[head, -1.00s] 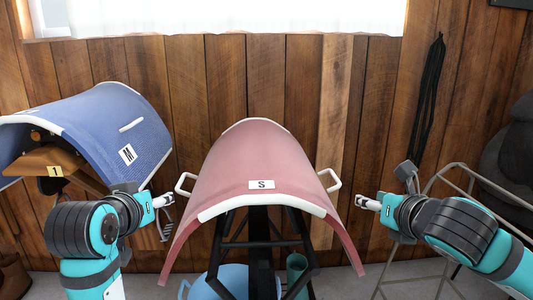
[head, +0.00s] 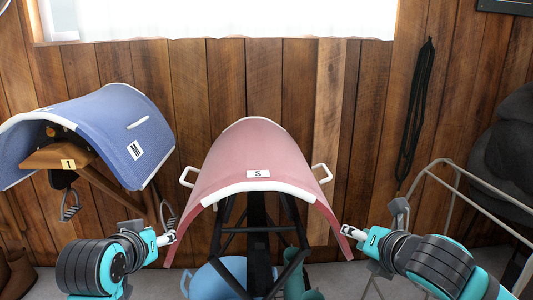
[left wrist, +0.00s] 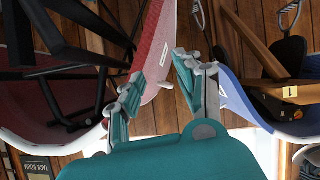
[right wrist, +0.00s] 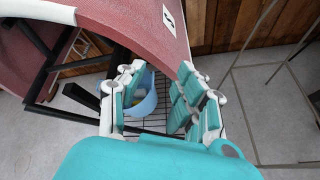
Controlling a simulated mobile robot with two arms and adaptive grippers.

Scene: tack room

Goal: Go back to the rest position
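My left gripper (head: 172,237) hangs low at the left of the pink saddle pad (head: 255,150). In the left wrist view the left gripper (left wrist: 160,70) has its fingers apart with nothing held between them. My right gripper (head: 350,233) is beside the pad's lower right corner in the head view. In the right wrist view the right gripper (right wrist: 155,85) has its fingers apart and empty. The pink pad, labelled S, drapes over a dark stand (head: 258,230) with its white handles out at both sides. Both grippers appear apart from it.
A blue pad (head: 100,125) labelled M lies over a wooden rack (head: 60,158) at the left. A blue tub (head: 225,275) stands under the pink pad. A metal wire frame (head: 450,185) and a dark saddle (head: 505,155) are at the right. Black straps (head: 420,110) hang on the wall.

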